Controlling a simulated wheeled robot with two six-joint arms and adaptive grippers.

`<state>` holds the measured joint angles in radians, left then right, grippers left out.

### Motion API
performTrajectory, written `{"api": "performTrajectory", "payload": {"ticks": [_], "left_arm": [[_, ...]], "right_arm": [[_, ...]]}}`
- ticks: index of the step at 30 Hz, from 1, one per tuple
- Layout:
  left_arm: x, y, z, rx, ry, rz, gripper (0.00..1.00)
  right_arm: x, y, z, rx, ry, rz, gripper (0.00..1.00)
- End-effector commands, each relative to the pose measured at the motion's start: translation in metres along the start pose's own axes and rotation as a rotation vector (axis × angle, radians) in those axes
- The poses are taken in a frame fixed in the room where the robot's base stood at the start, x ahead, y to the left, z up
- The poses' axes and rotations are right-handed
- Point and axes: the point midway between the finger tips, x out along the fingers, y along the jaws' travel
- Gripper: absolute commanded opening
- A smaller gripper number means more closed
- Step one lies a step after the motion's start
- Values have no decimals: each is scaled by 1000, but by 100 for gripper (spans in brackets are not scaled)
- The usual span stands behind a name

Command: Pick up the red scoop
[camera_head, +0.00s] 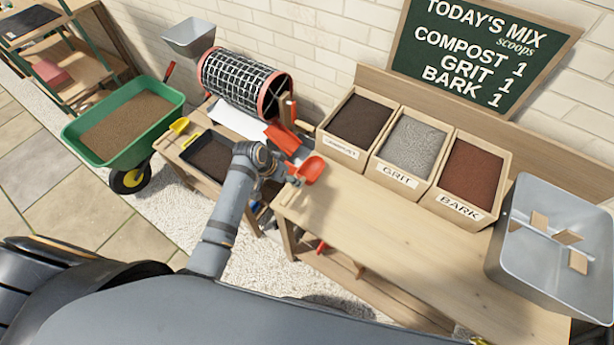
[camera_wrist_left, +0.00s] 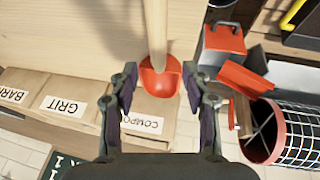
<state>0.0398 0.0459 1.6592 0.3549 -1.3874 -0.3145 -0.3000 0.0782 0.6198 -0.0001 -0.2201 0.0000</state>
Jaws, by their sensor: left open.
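The red scoop (camera_head: 310,169) lies at the left end of the wooden bench, in front of the compost bin. In the left wrist view the scoop's red bowl (camera_wrist_left: 160,80) shows between the fingers, and its pale wooden handle (camera_wrist_left: 155,28) runs up to the top edge. My left gripper (camera_head: 284,176) is beside the scoop at the bench end; the arm partly hides it. In the wrist view the left gripper (camera_wrist_left: 160,82) has its fingers wide apart, one on each side of the bowl, with gaps. My right gripper is not in view.
Bins of compost (camera_head: 360,120), grit (camera_head: 412,144) and bark (camera_head: 473,174) stand along the bench's back. A grey divided tub (camera_head: 520,265) is at the right. A mesh drum (camera_head: 238,82) and a dark tray (camera_head: 207,157) are at the left. The bench (camera_head: 370,235) front is clear.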

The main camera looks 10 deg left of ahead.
Motion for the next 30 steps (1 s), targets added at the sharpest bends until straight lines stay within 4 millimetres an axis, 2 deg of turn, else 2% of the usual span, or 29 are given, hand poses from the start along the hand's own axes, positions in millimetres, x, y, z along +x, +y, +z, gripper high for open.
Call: {"api": "performTrajectory", "payload": {"ticks": [5,9,17,20,28,30], "left_arm": [[24,4,1,-3,-4,4,48],[45,2,2,-2,-3,1,48],[51,2,2,-1,-1,0,48],[51,2,2,-1,-1,0,37],[50,2,2,-1,-1,0,1],[50,2,2,-1,-1,0,0]], "right_arm": [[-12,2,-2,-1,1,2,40],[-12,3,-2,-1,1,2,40],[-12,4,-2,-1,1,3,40],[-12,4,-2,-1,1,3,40],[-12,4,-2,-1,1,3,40],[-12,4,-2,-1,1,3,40]]}}
